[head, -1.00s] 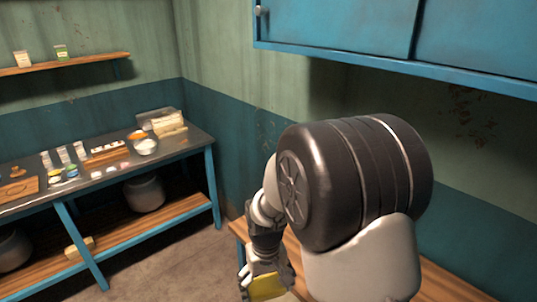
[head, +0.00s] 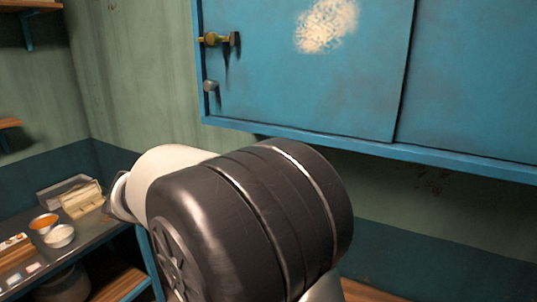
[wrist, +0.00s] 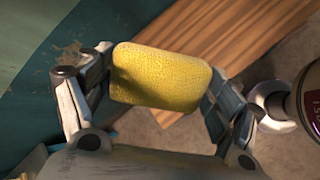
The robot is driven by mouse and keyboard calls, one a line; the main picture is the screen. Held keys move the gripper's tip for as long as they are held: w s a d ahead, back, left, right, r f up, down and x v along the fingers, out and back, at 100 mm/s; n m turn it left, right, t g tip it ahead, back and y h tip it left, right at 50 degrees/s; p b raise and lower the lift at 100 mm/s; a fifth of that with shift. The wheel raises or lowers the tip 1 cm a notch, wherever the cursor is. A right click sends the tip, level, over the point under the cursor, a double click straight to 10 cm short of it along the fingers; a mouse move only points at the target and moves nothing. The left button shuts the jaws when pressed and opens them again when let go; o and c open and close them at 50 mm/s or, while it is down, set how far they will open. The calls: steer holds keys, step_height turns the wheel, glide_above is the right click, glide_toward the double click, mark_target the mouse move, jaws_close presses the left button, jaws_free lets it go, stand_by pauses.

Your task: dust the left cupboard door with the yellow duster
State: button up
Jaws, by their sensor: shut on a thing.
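My gripper (wrist: 160,74) is shut on the yellow duster (wrist: 160,90), a rounded spongy block held between its two fingers in the wrist view. In the head view the gripper and duster are hidden behind my arm. The left cupboard door (head: 290,85) is blue, shut, and high on the wall in the head view. A pale dusty patch (head: 327,25) lies on its upper part. A brass hinge or latch (head: 218,40) sits at its left edge. The duster is apart from the door, over a wooden surface (wrist: 220,40) in the wrist view.
The right cupboard door (head: 475,80) adjoins the left one. A dark-topped table (head: 90,238) with bowls and a tray stands at lower left. The wrist view shows a round metal-rimmed object (wrist: 305,95) at the right edge.

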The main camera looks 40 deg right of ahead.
steer(key=d+r+n+t+h+p, duration=0.2)
steer(key=d+r, duration=0.1)
steer(key=r, duration=0.7)
steer(key=d+r+n+t+h+p, duration=0.1)
steer(key=d+r+t+h+p, duration=0.15)
steer(key=r, duration=0.85)
steer(key=t+h+p, duration=0.1)
steer(key=h+p, duration=0.2)
steer(key=p, duration=0.1)
glide_toward(296, 30)
steer(key=shift+t, duration=0.25)
steer(key=shift+p+x, duration=0.4)
steer(key=shift+x, duration=1.95)
steer(key=shift+x, duration=0.95)
steer(key=shift+s+f, duration=0.1)
